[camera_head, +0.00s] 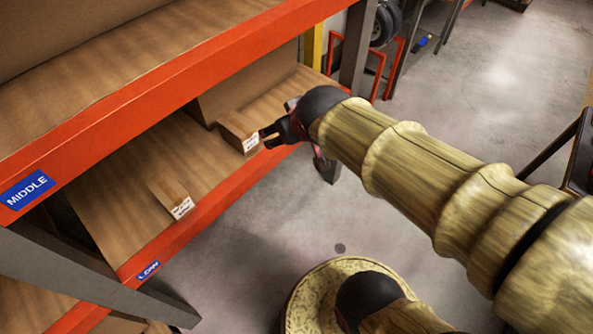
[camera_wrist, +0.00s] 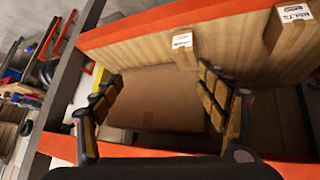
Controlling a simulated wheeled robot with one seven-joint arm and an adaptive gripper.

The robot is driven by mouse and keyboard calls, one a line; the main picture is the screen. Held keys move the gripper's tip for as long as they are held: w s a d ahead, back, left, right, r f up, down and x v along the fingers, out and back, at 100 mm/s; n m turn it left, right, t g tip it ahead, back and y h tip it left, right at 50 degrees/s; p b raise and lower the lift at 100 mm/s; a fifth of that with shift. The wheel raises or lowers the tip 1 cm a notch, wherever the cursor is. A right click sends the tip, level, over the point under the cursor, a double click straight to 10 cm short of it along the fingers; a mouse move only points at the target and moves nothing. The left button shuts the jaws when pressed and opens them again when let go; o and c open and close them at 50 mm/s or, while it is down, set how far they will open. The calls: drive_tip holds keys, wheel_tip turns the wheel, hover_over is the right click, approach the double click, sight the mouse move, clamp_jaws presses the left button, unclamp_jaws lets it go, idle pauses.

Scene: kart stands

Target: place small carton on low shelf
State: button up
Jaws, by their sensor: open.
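A small brown carton (camera_head: 240,132) with a white label sits at the front of the low shelf (camera_head: 118,220), near its far end. In the wrist view a small carton (camera_wrist: 184,54) shows just beyond my fingertips. A second small carton (camera_head: 172,195) stands nearer along the same shelf edge; it also shows in the wrist view (camera_wrist: 283,35). My gripper (camera_head: 266,136) is beside the far small carton at the shelf's front edge. In the wrist view my gripper (camera_wrist: 160,77) is open, with nothing held between its fingers.
A larger brown box (camera_head: 250,85) stands behind the far small carton; it fills the gap between my fingers in the wrist view (camera_wrist: 160,95). The middle shelf's orange beam (camera_head: 130,105) runs above. A grey upright (camera_head: 357,45) is at the far end. Shelf between the small cartons is clear.

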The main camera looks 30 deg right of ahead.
drive_tip(key=s+a+r+g+y, duration=0.1)
drive_tip(key=s+a, duration=0.4)
drive_tip(key=s, duration=0.7)
drive_tip(key=shift+s+a+r+g+y, duration=0.15)
drive_tip(key=shift+s+g+y, duration=0.25)
drive_tip(key=shift+g, duration=0.3)
